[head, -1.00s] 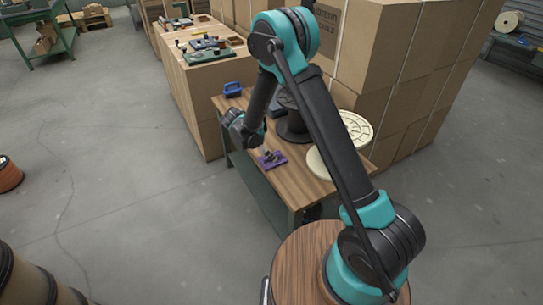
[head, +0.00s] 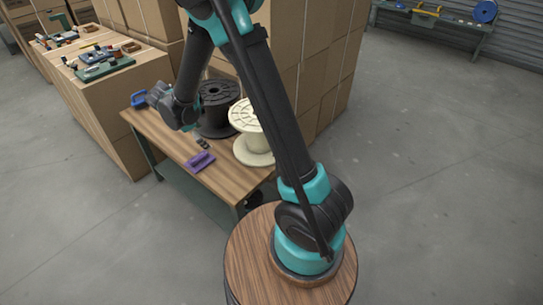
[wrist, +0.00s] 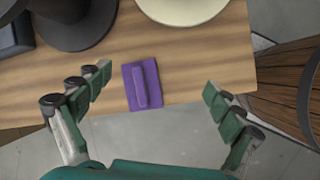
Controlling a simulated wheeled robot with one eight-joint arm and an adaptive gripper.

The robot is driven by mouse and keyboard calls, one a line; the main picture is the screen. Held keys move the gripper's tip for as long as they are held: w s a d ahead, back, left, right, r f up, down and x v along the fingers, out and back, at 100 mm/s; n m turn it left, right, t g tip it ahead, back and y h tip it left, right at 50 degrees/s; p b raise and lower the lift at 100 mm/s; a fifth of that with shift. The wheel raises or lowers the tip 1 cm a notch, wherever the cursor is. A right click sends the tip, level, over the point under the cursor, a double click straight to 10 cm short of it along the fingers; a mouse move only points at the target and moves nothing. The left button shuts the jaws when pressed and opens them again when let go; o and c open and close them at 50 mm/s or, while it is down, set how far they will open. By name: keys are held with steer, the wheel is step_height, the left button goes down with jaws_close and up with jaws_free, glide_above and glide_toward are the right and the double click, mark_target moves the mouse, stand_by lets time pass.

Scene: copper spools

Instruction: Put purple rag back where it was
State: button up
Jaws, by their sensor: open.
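The purple rag (head: 200,162) lies flat on the wooden table, close to its front edge. In the wrist view the rag (wrist: 142,85) shows a raised fold along its middle. My gripper (wrist: 157,80) is open and empty, its green fingers spread wide on either side of the rag without touching it. In the head view my gripper (head: 202,143) is mostly hidden by my own wrist; a small dark part shows just behind the rag. Its height above the table is hard to tell.
A black spool (head: 216,108) and a cream spool (head: 251,132) stand on the table (head: 232,184) behind and right of the rag. A blue object (head: 138,98) sits at the table's left end. Cardboard boxes (head: 285,70) rise behind. Floor is clear at right.

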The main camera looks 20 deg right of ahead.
steer(key=s+d+r+m+y, duration=0.1)
steer(key=s+d+r+m, duration=0.25)
steer(key=d, duration=0.35)
steer(key=s+d+r+m+y, duration=0.1)
steer(key=s+d+r+m, duration=0.1)
steer(key=s+d+m, duration=0.4)
steer(key=s+d+f+m+t+y, duration=0.1)
steer(key=s+d+m+y, duration=0.1)
steer(key=s+d+m, duration=0.7)
steer(key=s+m, duration=0.1)
steer(key=s, duration=0.3)
